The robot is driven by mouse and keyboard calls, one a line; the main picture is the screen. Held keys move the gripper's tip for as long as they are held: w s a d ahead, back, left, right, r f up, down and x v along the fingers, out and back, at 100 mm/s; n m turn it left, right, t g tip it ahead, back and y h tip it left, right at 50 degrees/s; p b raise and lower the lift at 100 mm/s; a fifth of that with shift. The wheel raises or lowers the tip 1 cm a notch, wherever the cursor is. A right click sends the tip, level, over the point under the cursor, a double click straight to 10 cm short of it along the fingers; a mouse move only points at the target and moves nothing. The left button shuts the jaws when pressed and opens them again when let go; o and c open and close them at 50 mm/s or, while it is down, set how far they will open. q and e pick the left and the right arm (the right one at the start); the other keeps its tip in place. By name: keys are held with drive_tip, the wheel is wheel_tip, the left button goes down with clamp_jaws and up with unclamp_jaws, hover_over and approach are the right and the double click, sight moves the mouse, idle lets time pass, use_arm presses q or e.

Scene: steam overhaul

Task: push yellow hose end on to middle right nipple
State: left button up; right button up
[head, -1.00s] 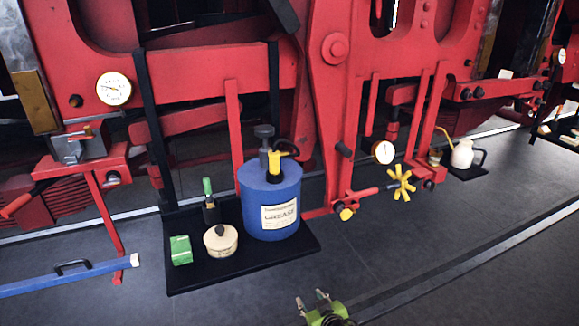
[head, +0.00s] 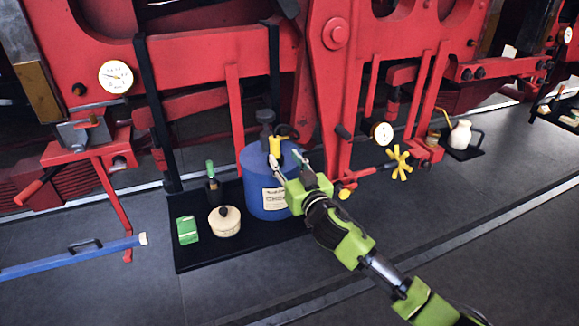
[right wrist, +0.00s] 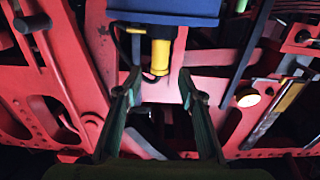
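The blue grease drum (head: 254,170) stands on a black mat. The yellow hose end (head: 275,148), with a black hose, is at its top; it also shows in the right wrist view (right wrist: 161,55). My right gripper (head: 288,158) is open and empty in front of the drum top. In the right wrist view its two fingers (right wrist: 157,86) are apart, and the yellow hose end shows beyond the gap between them. I cannot tell which fitting on the red frame is the middle right nipple. My left gripper is not in view.
A green box (head: 187,230), a cream tin (head: 224,221) and a green-topped bottle (head: 213,184) stand left of the drum. A yellow handwheel (head: 399,162) and a gauge (head: 382,133) are on the right. The red frame rises close behind the drum.

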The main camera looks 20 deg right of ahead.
sight(277, 147)
drive_tip(key=w+b, duration=0.1)
drive_tip(key=w, duration=0.4)
drive_tip(key=shift+w+a+f, duration=0.1)
drive_tip(key=shift+w+f, duration=0.05)
drive_tip(key=shift+w, duration=0.15)
drive_tip(key=shift+w+b, duration=0.3)
drive_tip(key=shift+w, duration=0.15)
clamp_jaws()
wheel_tip(277, 147, up, 6)
drive_tip(key=p, duration=0.5)
